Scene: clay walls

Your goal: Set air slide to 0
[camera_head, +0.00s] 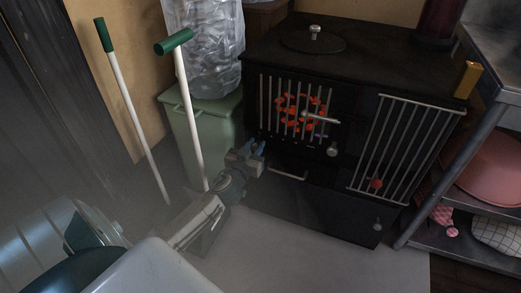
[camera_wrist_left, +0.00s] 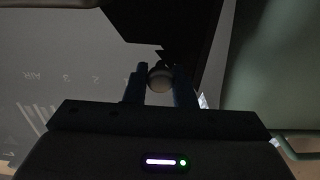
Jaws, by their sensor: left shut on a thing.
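The black stove (camera_head: 310,205) stands in the middle right of the head view. My left gripper (camera_head: 256,153) is at the stove's left side, low on its front left edge. The slide's exact setting cannot be read. The gripper hides the knob in the head view. My right gripper is not in view.
A green bin (camera_head: 212,125) with a clear bag stands left of the stove. Two white poles with green grips (camera_head: 184,90) stand near my left arm. Orange coals (camera_head: 290,115) glow behind the stove's left bars. A metal shelf (camera_head: 450,160) is at the right.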

